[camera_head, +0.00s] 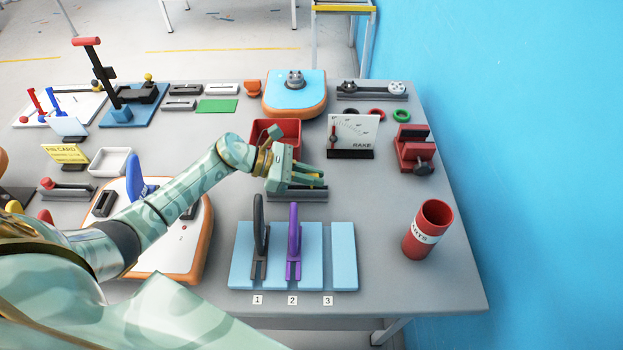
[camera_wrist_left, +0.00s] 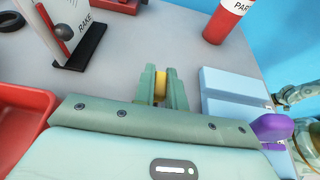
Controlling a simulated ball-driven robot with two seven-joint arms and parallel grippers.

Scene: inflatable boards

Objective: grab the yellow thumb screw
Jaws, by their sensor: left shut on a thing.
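The yellow thumb screw (camera_wrist_left: 160,86) is a small yellow piece between the fingers of my left gripper (camera_wrist_left: 163,80) in the left wrist view. The gripper is shut on it, and the fingers hide its sides. In the head view my left gripper (camera_head: 318,179) is above a dark grey rail (camera_head: 297,196) near the table's middle, with a bit of yellow at its fingers. I cannot tell whether the screw touches the rail. My right gripper does not show.
A red bin (camera_head: 262,130) and the RAKE panel (camera_head: 353,133) stand behind the gripper. A light blue board (camera_head: 342,256) with black and purple upright loops is in front. A red PARTS cup (camera_head: 428,229) is at the right. Bare table lies between rail and cup.

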